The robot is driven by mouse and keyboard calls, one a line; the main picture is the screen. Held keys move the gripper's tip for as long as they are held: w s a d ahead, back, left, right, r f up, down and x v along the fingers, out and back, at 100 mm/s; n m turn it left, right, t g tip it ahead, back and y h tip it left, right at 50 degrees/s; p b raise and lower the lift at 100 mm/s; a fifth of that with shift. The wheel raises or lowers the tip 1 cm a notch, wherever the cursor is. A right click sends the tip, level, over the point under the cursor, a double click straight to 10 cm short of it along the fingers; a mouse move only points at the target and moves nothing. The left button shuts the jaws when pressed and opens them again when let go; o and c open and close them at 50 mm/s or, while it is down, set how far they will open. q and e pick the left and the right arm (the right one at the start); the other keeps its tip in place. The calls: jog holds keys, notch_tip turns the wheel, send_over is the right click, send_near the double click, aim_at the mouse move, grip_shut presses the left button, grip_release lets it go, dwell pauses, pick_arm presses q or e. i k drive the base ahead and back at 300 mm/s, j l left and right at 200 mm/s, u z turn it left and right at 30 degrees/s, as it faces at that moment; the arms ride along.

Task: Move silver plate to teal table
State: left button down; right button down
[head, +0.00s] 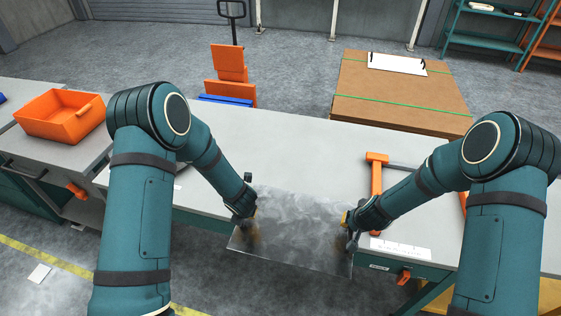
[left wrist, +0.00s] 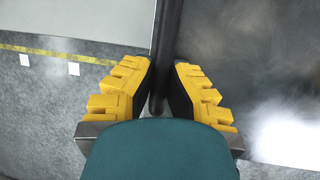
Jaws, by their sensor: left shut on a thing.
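The silver plate (head: 298,232) is a thin, smudged metal sheet. In the head view it lies over the front edge of the grey-topped table with teal sides (head: 285,145), with its near part over the floor. I cannot tell whether it touches the tabletop. My left gripper (head: 245,218) is at the plate's left edge.
An orange bin (head: 62,118) stands on the left bench. An orange-handled tool (head: 376,175) and a white ruled strip (head: 400,249) lie on the table at right. A cardboard-brown pallet load (head: 400,95) stands behind. The middle tabletop is clear.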

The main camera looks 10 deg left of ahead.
aim_at(282, 174)
jog(key=i+j, duration=0.2)
jog(key=i, duration=0.25)
jog(key=i+j, duration=0.25)
jog(key=i, duration=0.15)
